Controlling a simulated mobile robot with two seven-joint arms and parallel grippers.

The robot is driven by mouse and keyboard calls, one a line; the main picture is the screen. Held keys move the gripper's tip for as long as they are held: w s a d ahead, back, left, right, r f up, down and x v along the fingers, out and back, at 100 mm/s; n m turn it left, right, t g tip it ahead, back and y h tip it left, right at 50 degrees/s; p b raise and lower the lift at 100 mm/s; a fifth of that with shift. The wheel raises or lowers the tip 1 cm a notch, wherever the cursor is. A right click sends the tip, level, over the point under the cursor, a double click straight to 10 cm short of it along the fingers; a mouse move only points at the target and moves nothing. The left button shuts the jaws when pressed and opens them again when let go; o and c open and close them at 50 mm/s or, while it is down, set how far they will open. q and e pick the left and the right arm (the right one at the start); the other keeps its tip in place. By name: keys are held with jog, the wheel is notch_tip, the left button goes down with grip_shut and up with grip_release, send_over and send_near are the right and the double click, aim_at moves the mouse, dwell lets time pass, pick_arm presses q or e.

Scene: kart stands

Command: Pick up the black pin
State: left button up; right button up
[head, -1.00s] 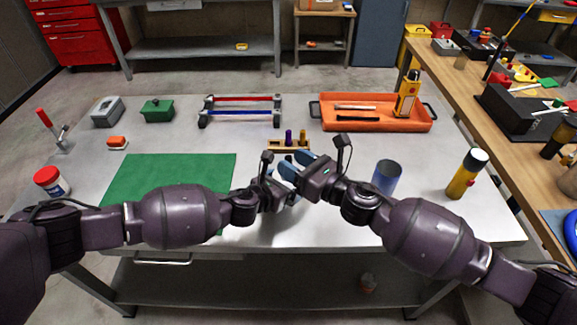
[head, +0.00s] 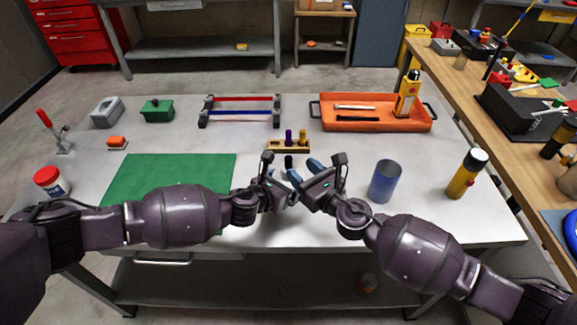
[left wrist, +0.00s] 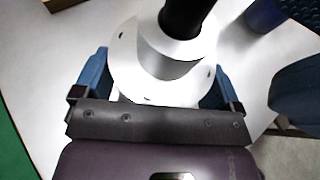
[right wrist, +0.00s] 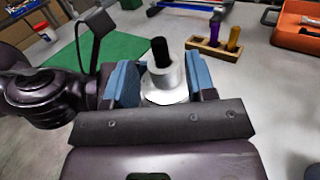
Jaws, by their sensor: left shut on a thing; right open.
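The black pin (head: 289,161) stands upright in a pale metal flanged piece, clearest in the right wrist view, where the pin (right wrist: 160,51) rises from the piece (right wrist: 166,88). In the left wrist view the pin (left wrist: 186,14) sticks out of the flanged piece (left wrist: 160,75). My left gripper (left wrist: 155,85) is shut on that flanged piece, a finger on each side. My right gripper (right wrist: 160,85) is open; the pin and piece show between its fingers, apparently without being gripped. In the head view the arms hide the flanged piece.
A wooden rack (head: 274,146) with a purple pin (head: 289,137) and a yellow pin (head: 303,136) stands just behind. A blue cup (head: 384,182) and a yellow bottle (head: 464,176) stand to the right. A green mat (head: 150,180) lies left, an orange tray (head: 420,125) at the back right.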

aim_at(291, 160)
jog(key=shift+x, duration=3)
grip_shut()
notch_tip(291, 160, up, 10)
pick_arm(q)
jog(key=o, duration=0.8)
jog(key=shift+o, duration=0.2)
